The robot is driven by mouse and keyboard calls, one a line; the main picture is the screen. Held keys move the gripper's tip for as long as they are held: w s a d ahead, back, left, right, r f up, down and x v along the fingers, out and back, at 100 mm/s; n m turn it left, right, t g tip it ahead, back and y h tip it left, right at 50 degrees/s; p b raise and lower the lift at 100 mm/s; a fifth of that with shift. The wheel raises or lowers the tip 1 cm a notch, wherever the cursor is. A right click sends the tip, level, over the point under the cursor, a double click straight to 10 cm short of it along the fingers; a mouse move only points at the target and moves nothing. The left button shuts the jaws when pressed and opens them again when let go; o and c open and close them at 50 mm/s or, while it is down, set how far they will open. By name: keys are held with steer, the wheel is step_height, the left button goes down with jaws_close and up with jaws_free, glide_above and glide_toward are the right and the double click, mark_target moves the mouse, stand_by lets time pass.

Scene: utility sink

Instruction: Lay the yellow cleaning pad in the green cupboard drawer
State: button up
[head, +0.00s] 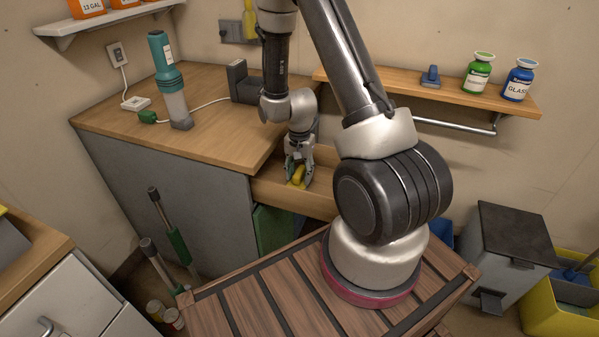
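The gripper points down and appears shut on the pad, just above or inside the open drawer (265,193) of the cupboard. The drawer is wooden inside, and a green front (272,228) shows below it. I cannot tell whether the pad touches the drawer floor. My arm hides the right part of the drawer.
The wooden counter (210,80) holds a teal hand vacuum (165,70) and a dark grey device (243,85). A wall shelf (400,85) with green (479,72) and blue (519,80) bottles is right of the arm. A grey bin (510,245) stands at right.

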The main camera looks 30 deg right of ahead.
step_height(320, 180, up, 12)
step_height(320, 180, up, 15)
steer(key=n+t, duration=0.2)
steer(key=n, duration=0.2)
glide_above(299, 171)
steer(key=s+a, duration=0.1)
steer(key=s, duration=0.5)
steer(key=s+a+r+n+t, duration=0.1)
steer(key=s+r+n+t, duration=0.1)
steer(key=s+r+n, duration=0.4)
steer(key=s+r, duration=0.4)
steer(key=s, duration=0.4)
steer(key=shift+s+a+r, duration=0.25)
steer(key=shift+r, duration=0.1)
